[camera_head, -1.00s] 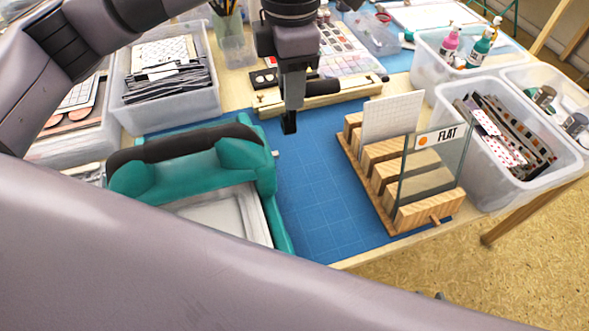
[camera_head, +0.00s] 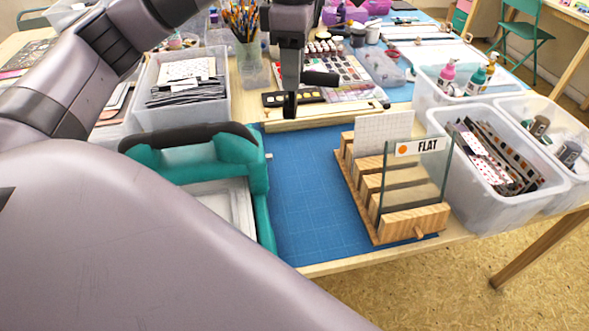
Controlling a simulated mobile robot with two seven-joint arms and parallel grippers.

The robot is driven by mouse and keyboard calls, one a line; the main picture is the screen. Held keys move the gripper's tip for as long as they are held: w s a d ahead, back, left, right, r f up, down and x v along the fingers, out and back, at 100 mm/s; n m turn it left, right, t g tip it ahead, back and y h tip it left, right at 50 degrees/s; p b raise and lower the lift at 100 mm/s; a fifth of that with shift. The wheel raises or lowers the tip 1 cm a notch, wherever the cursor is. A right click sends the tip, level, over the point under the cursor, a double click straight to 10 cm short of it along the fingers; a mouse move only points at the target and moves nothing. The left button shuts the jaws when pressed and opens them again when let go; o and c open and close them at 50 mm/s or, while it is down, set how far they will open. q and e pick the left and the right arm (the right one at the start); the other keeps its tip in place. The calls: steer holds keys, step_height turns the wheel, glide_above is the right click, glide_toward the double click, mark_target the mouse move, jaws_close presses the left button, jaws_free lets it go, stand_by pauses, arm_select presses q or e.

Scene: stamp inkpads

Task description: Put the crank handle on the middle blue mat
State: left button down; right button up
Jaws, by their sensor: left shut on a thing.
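My left gripper (camera_head: 291,88) hangs above the far part of the middle blue mat (camera_head: 303,205), between the teal press and the wooden rack. It points down and is shut on the crank handle (camera_head: 321,78), whose black grip sticks out to the right of the fingers. A dark end piece shows below the fingers. The crank handle looks to be in the air; its exact height over the mat is hard to tell. The fingers partly hide it. My right gripper is not in view.
A teal press (camera_head: 240,151) stands at the mat's left. A wooden bar (camera_head: 322,115) lies along the far edge. The mat's middle and front are clear. Clear bins (camera_head: 485,210) stand at right.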

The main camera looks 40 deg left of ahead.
arm_select(q)
steer(key=shift+f, duration=0.1)
steer(key=shift+f+b, duration=0.95)
steer(key=shift+f, duration=8.9)
steer(key=shift+f, duration=0.15)
steer(key=c, duration=0.8)
jaws_free()
steer(key=shift+c, duration=0.2)
